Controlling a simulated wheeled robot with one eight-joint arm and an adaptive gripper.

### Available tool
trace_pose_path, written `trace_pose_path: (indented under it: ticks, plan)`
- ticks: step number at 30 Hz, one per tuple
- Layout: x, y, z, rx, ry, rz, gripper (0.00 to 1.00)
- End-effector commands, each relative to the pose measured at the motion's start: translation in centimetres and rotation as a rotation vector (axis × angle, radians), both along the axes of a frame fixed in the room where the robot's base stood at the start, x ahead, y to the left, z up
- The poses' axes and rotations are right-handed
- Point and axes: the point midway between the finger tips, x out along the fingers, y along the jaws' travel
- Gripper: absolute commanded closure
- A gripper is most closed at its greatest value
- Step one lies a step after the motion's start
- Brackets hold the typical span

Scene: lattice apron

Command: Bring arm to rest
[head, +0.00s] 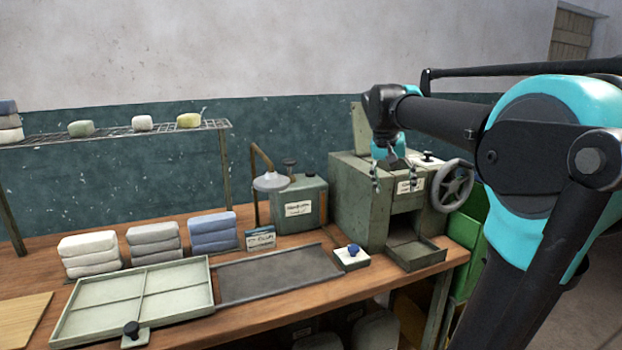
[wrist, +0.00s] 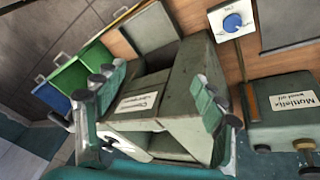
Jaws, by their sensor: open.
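My arm reaches in from the right in the head view, with a teal and black elbow and a dark forearm. My gripper (head: 395,182) hangs pointing down in front of the grey-green machine (head: 356,190). It is open and empty. In the wrist view my gripper (wrist: 152,85) has its two fingers apart, with the machine (wrist: 185,85) between and behind them. I cannot tell the exact gap between the fingers and the machine; no contact is clear.
The machine has a handwheel (head: 452,186) and a low front tray (head: 418,254). A green can (head: 299,205), folded cloth stacks (head: 212,233), a divided tray (head: 135,301) and a blue-knobbed block (head: 352,258) stand on the wooden bench (head: 290,312). A wire shelf (head: 110,134) is at left.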

Motion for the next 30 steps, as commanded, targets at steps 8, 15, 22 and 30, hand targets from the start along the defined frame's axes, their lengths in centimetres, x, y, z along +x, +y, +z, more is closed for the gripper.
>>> trace_pose_path:
  ticks: [8,15,22,30]
  plan:
    - [-6.5,1.4,-13.9,0.085,-0.009,0.156,0.3]
    - [-15.1,3.0,-25.0,0.152,-0.041,0.297,0.3]
    - [-20.7,4.1,-30.2,0.183,-0.067,0.373,0.3]
    - [-21.5,4.3,-30.9,0.188,-0.072,0.386,0.3]
